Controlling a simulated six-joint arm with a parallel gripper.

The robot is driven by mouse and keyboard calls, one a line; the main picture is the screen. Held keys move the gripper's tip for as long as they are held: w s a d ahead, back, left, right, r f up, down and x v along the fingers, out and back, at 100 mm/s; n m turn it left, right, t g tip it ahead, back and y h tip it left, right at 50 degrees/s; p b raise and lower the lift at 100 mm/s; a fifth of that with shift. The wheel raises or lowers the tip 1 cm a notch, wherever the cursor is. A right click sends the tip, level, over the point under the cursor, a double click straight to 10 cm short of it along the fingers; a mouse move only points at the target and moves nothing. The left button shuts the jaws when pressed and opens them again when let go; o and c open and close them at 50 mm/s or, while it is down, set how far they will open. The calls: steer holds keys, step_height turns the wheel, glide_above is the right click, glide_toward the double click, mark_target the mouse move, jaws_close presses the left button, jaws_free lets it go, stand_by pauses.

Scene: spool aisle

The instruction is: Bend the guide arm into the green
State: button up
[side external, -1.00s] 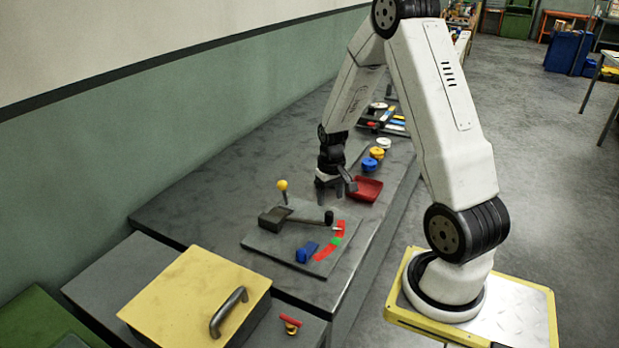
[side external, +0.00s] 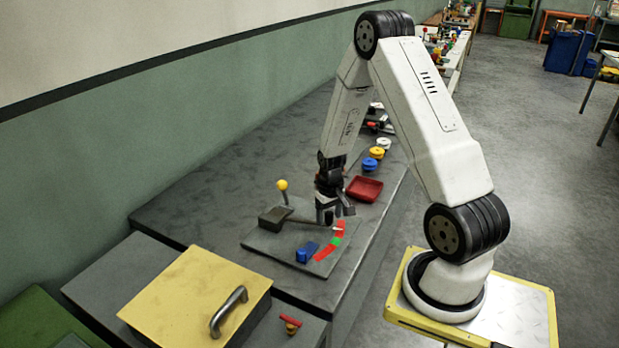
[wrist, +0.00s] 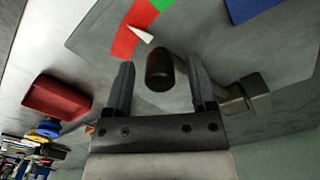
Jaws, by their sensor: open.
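The guide arm (side external: 297,219) is a dark bar running from a block on a grey plate (side external: 268,240). Its black rounded end (wrist: 160,70) shows between my fingers in the wrist view. A white pointer (wrist: 140,35) beyond that end lies over a red part of the scale (wrist: 122,42). The green patch (side external: 336,242) sits between two red patches, and its edge shows in the wrist view (wrist: 162,4). My gripper (side external: 328,222) is open, one finger on each side of the arm's end, with gaps visible.
A blue block (side external: 307,252) sits beside the scale. A yellow-balled stick (side external: 282,186) stands behind the arm's block. A red tray (side external: 364,189) and several coloured spools (side external: 376,153) lie farther along the bench. A yellow box with a handle (side external: 195,295) stands in front.

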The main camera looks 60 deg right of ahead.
jaws_close()
stand_by(1.4)
